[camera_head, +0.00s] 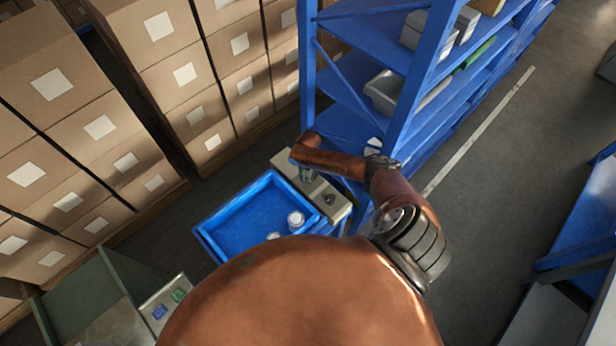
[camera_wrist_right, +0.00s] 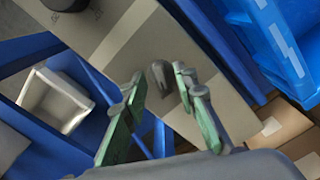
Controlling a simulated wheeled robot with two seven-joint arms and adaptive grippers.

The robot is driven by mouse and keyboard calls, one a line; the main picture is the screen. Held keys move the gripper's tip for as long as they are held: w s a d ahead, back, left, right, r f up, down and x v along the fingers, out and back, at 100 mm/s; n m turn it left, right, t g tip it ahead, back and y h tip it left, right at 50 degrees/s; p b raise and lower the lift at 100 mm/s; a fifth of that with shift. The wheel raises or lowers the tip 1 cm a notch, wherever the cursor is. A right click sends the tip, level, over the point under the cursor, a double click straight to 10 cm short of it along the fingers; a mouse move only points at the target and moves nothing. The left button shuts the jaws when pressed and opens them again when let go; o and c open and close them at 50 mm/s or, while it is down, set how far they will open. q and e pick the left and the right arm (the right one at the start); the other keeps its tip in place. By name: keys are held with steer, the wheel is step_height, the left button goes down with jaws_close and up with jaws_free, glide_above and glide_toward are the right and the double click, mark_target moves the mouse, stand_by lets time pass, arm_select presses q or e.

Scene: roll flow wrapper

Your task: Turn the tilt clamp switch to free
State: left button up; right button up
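A small dark switch knob (camera_wrist_right: 160,78) stands on a beige-grey panel (camera_wrist_right: 120,42). I cannot read any label or tell its set position. My right gripper (camera_wrist_right: 159,84) has green fingers spread apart, pointing at the panel with the knob seen in the gap between them. The knob does not look pinched. In the head view my right gripper (camera_head: 306,172) is over the far end of the panel (camera_head: 341,208) and hides this knob. A second dark knob (camera_head: 328,200) shows nearer on the same panel; a black round part (camera_wrist_right: 66,3) shows at the wrist view's top edge. My left gripper is not seen.
A blue tray (camera_head: 213,238) holding a few small white items lies left of the panel. Blue shelving (camera_head: 395,105) with grey bins stands close behind and right of my right arm. Stacked cartons (camera_head: 120,130) fill the left. Open floor (camera_head: 500,170) lies right.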

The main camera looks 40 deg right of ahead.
steer(key=shift+f, duration=0.1)
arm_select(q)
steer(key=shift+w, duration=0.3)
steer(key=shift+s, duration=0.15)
arm_select(e)
steer(key=shift+c, duration=0.5)
steer(key=c, duration=0.3)
jaws_close()
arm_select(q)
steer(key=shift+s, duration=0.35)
